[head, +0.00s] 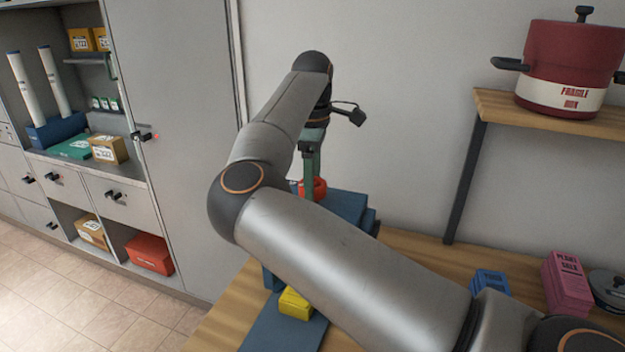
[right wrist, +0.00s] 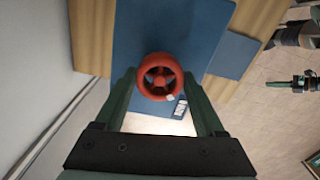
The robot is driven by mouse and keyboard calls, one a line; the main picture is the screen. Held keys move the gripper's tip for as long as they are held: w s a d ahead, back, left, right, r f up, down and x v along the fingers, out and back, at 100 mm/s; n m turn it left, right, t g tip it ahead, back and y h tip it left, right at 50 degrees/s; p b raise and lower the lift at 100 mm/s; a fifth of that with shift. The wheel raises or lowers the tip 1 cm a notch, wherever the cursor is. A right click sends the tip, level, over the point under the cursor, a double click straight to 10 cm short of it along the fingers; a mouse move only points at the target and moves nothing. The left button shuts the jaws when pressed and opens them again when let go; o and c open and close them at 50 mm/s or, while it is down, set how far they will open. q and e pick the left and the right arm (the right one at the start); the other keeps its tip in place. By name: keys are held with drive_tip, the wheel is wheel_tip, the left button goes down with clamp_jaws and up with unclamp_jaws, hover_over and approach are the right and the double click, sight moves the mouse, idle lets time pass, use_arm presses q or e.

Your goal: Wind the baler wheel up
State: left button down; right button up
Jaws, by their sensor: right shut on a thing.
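The baler is a blue block (head: 345,206) on the wooden table, largely hidden behind my right arm in the head view. Its red wheel (head: 319,189) sits at its top and shows clearly as a spoked ring (right wrist: 172,92) in the right wrist view. My right gripper (right wrist: 158,78) points down at the baler, with one green finger on each side of the wheel. It is shut on the wheel's rim. A small white mark shows on the rim's lower right. A yellow block (head: 295,303) lies on the baler's blue base (head: 268,330).
A shelf (head: 480,100) on the right holds a red pot (head: 570,65). Blue (head: 490,281) and pink (head: 566,283) stacks stand on the table's right. A wall is close behind the baler. A grey cabinet (head: 180,130) with shelves and drawers stands at left, beyond open tiled floor.

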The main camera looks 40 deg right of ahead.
drive_tip(key=shift+c, duration=1.2)
